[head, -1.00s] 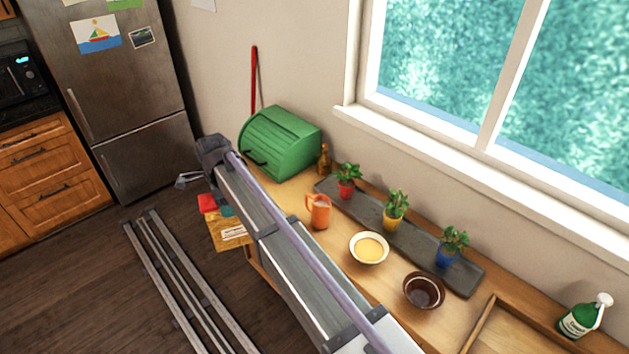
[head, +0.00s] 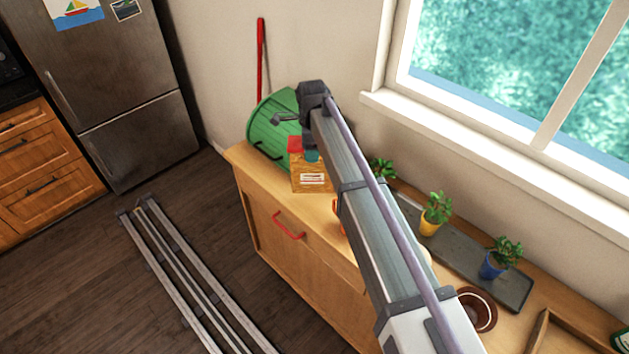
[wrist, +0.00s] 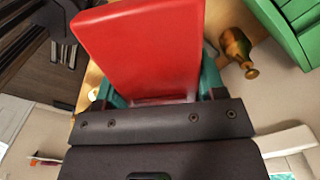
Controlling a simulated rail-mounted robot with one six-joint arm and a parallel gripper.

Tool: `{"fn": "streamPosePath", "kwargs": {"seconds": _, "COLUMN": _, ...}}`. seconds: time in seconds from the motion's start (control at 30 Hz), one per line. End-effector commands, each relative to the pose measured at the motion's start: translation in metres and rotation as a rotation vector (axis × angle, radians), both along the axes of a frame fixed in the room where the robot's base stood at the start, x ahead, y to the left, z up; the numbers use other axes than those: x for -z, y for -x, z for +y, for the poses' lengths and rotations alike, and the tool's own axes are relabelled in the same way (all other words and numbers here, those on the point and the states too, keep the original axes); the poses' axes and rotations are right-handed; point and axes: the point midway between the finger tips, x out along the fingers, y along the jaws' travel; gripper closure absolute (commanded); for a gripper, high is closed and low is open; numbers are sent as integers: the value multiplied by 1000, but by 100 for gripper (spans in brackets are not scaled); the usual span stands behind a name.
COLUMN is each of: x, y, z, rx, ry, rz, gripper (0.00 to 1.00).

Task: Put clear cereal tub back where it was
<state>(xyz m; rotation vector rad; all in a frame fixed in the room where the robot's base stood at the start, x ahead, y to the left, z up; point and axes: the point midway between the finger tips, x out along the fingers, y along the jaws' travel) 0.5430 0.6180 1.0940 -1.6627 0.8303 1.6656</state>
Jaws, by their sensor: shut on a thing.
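The clear cereal tub (head: 312,180) has a red lid, orange-brown contents and a white label. In the head view it shows upright at the counter's left part, in front of the green bread bin. I cannot tell whether its base touches the counter. My gripper (head: 312,156) is shut on the tub near its top, with teal fingers. In the wrist view the red lid (wrist: 145,45) fills the upper middle, between the teal fingers. The lid and my wrist hide most of the tub there.
The green bread bin (head: 272,125) stands behind the tub against the wall. A grey tray (head: 465,255) with potted plants and a brown bowl (head: 480,308) are farther right. My arm covers the counter's middle.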

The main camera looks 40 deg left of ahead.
Motion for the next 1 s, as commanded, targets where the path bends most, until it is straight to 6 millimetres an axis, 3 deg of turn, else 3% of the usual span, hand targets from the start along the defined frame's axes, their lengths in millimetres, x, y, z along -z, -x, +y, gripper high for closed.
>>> {"fn": "streamPosePath", "kwargs": {"seconds": 0.03, "x": 24, "y": 0, "z": 0, "rx": 0, "ry": 0, "rz": 0, "gripper": 94}}
{"fn": "streamPosePath", "kwargs": {"seconds": 0.2, "x": 25, "y": 0, "z": 0, "rx": 0, "ry": 0, "rz": 0, "gripper": 94}}
{"fn": "streamPosePath", "kwargs": {"seconds": 0.4, "x": 63, "y": 0, "z": 0, "rx": 0, "ry": 0, "rz": 0, "gripper": 94}}
{"fn": "streamPosePath", "kwargs": {"seconds": 0.47, "x": 64, "y": 0, "z": 0, "rx": 0, "ry": 0, "rz": 0, "gripper": 94}}
{"fn": "streamPosePath", "kwargs": {"seconds": 0.5, "x": 62, "y": 0, "z": 0, "rx": -1, "ry": 0, "rz": 0, "gripper": 100}}
{"fn": "streamPosePath", "kwargs": {"seconds": 0.8, "x": 65, "y": 0, "z": 0, "rx": -1, "ry": 0, "rz": 0, "gripper": 100}}
{"fn": "streamPosePath", "kwargs": {"seconds": 0.83, "x": 63, "y": 0, "z": 0, "rx": -1, "ry": 0, "rz": 0, "gripper": 34}}
{"fn": "streamPosePath", "kwargs": {"seconds": 1.0, "x": 62, "y": 0, "z": 0, "rx": -1, "ry": 0, "rz": 0, "gripper": 17}}
